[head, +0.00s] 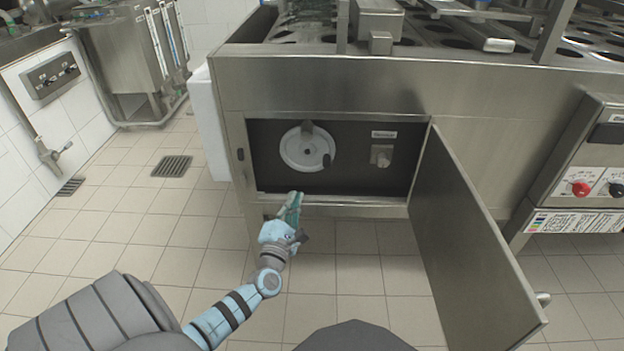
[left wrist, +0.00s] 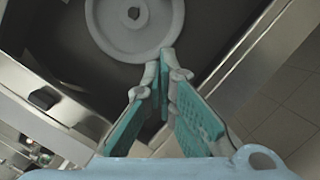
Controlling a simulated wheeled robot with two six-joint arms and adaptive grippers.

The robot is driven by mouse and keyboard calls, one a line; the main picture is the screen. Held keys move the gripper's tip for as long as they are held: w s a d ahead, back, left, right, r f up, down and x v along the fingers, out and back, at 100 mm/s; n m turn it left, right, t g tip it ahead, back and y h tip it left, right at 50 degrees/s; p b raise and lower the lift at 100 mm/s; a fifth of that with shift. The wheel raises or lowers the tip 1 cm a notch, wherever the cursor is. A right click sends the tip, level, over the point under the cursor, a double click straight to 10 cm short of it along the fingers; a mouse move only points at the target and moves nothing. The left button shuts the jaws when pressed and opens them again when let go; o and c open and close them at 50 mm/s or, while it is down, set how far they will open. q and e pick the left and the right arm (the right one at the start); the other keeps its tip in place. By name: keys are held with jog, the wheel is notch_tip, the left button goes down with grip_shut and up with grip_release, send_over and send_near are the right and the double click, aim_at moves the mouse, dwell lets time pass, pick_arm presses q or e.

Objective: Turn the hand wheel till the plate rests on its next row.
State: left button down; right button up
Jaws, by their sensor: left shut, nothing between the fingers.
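I cannot make out which part is the plate. My right gripper is not in view.
A grey knob (head: 381,155) sits right of the wheel in the recess. The door stands open toward me on the right. The machine's top (head: 440,42) has rows of round holes. A control panel (head: 588,185) is at far right. The tiled floor ahead is clear.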

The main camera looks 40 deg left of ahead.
aim_at(315, 161)
pick_arm(q)
jog(key=b+x, duration=0.1)
jog(key=x, duration=0.2)
jog(key=b+x, duration=0.1)
jog(key=x, duration=0.3)
jog(key=shift+w+a+f, duration=0.15)
jog(key=shift+w+f, duration=0.05)
jog(key=shift+w, duration=0.05)
jog(key=shift+w+d+r+p, duration=0.25)
jog(key=shift+d+r+p, duration=0.1)
jog(key=shift+d+r, duration=0.2)
jog(key=shift+w+d+r+p, duration=0.3)
jog(key=shift+d+r, duration=0.15)
jog(key=shift+r, duration=0.05)
jog(key=shift+w+d+r, duration=0.25)
jog(key=shift+d, duration=0.15)
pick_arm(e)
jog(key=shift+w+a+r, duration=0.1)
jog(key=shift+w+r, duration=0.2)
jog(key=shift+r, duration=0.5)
